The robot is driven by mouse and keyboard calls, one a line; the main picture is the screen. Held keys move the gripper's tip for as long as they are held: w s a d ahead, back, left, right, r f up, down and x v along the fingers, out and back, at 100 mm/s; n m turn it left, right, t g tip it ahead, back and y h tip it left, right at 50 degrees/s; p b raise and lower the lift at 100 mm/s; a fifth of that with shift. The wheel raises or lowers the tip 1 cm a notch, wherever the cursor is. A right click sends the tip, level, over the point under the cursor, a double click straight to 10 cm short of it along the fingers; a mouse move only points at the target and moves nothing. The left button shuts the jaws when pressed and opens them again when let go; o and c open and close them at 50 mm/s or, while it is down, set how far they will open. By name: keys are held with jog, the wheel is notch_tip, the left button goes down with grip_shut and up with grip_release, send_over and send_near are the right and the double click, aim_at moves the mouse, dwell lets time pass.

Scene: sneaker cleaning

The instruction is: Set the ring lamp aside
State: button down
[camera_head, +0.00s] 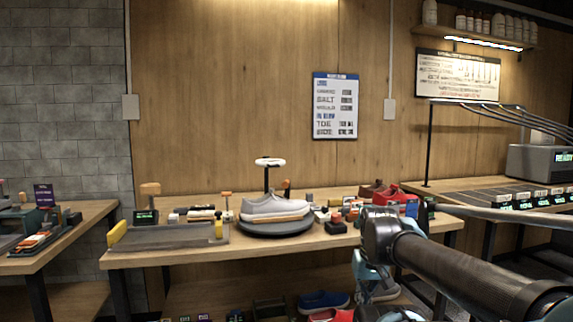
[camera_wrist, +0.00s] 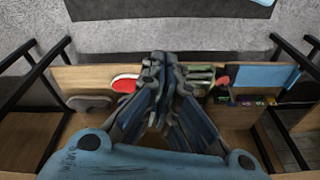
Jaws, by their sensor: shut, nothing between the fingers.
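The ring lamp (camera_head: 270,162) has a white ring head on a thin dark post. It stands upright on the middle workbench, behind a grey-white sneaker (camera_head: 272,208). The sneaker rests on a round dark turntable (camera_head: 275,229) and hides the lamp's lower post. My gripper (camera_head: 365,268) hangs in front of the bench, right of the lamp and apart from it. In the wrist view my gripper (camera_wrist: 160,62) points down at the lower shelf, with its fingers together and nothing between them. The lamp is not in the wrist view.
The bench top (camera_head: 160,256) is crowded: a grey tray (camera_head: 170,236) at left, small tools and red shoes (camera_head: 385,192) at right. Shoes, including a blue one (camera_head: 323,301), lie on the lower shelf. My arm crosses the lower right. A wooden wall stands behind.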

jog(key=w+a+r+y, duration=0.3)
jog(key=w+a+r, duration=0.2)
jog(key=w+r, duration=0.5)
jog(key=w+a+r+y, duration=0.4)
jog(key=w+a+r, duration=0.1)
jog(key=w+r, duration=0.5)
jog(key=w+r+n+t+y, duration=0.1)
jog(key=w+r+y, duration=0.5)
jog(key=w+r, duration=1.1)
jog(key=w, duration=0.3)
jog(key=shift+w+a, duration=0.25)
jog(key=shift+w, duration=0.15)
jog(key=shift+r, duration=0.1)
send_near(278, 164)
jog(key=w+a, duration=0.2)
jog(key=w, duration=0.2)
jog(key=a, duration=0.1)
jog(key=s+f, duration=0.1)
jog(key=a, duration=0.1)
jog(key=shift+s+a+f, duration=0.25)
jog(key=shift+s+a, duration=0.1)
jog(key=shift+s+a+f, duration=0.25)
jog(key=shift+a+f, duration=0.05)
jog(key=shift+a, duration=0.1)
jog(key=shift+d, duration=0.15)
